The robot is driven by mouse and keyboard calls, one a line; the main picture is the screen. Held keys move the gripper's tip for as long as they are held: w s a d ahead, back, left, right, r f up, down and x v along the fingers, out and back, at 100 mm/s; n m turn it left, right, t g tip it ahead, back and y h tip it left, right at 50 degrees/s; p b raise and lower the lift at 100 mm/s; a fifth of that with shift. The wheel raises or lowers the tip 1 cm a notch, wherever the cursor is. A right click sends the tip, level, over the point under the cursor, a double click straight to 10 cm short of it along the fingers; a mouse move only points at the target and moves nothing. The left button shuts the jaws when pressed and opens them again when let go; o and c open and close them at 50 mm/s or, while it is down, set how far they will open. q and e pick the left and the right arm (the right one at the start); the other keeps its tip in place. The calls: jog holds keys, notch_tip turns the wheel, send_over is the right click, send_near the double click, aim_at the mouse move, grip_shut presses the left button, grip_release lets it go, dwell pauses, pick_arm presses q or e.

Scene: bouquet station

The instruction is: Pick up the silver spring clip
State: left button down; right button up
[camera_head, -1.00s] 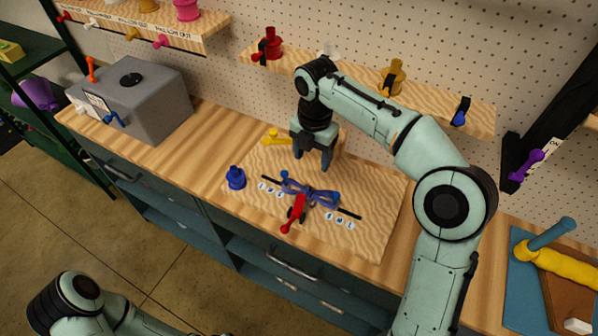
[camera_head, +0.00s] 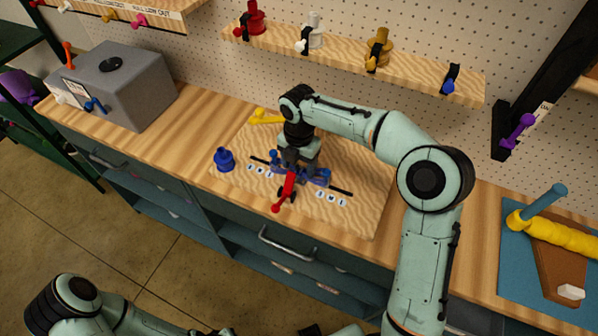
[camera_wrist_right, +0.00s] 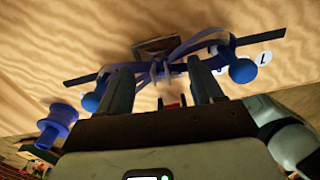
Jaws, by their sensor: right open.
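I cannot clearly make out a silver spring clip in either view. My right gripper (camera_head: 291,166) points down over the blue ribbon bow (camera_head: 318,176) on the wooden board (camera_head: 362,208). In the right wrist view its two fingers (camera_wrist_right: 162,78) are apart, on either side of the middle of the bow (camera_wrist_right: 185,48). A small brownish-grey square piece (camera_wrist_right: 154,46) shows just beyond the knot; I cannot tell what it is. A red-handled tool (camera_head: 283,193) lies at the near side of the bow. My left gripper is not seen, only part of its arm at the bottom.
A blue spool (camera_head: 223,160) stands at the board's left; a yellow piece (camera_head: 266,117) lies behind. A grey box (camera_head: 115,85) is at the left. A shelf (camera_head: 345,58) with spools hangs behind. A blue mat (camera_head: 513,268) with a yellow-wrapped bundle (camera_head: 560,237) is at the right.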

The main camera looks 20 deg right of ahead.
jog(key=shift+f, duration=0.55)
jog(key=c, duration=1.1)
jog(key=shift+r, duration=0.1)
